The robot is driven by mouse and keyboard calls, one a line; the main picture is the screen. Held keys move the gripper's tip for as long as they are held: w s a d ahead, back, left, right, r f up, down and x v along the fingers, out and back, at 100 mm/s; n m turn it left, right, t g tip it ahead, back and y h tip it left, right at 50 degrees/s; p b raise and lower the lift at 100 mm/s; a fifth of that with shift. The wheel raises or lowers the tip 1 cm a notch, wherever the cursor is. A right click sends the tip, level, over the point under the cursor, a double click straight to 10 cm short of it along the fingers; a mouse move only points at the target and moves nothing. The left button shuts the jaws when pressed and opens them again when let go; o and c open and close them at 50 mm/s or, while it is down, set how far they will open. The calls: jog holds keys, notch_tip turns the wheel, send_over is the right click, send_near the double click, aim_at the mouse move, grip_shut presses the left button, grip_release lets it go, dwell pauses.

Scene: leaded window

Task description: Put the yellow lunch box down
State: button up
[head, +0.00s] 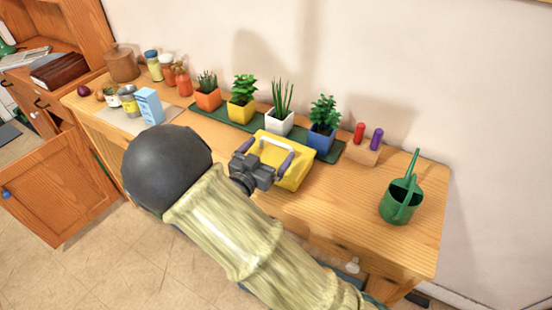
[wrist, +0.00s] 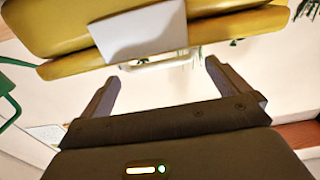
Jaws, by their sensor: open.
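The yellow lunch box (head: 294,172) appears to stand on the wooden counter in front of the potted plants. Its white handle (head: 277,142) is raised. My gripper (head: 264,153) is open at the near left side of the box, one finger toward each end of the handle. In the wrist view, the lunch box (wrist: 215,28) with a white label fills the top. The handle shows between the spread fingertips of my gripper (wrist: 161,70), with gaps on both sides. The underside of the box is hidden.
A green mat (head: 222,117) with a row of potted plants lies behind the box. A wooden block (head: 362,154) with red and purple pegs and a green watering can (head: 401,203) stand to the right. Jars and a blue carton (head: 149,106) are left. Counter (head: 345,215) is bare right of the box.

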aim_at(272, 158)
jog(key=shift+x, duration=1.1)
jog(key=c, duration=1.2)
notch_tip(272, 158, up, 10)
jog(key=shift+p, duration=0.45)
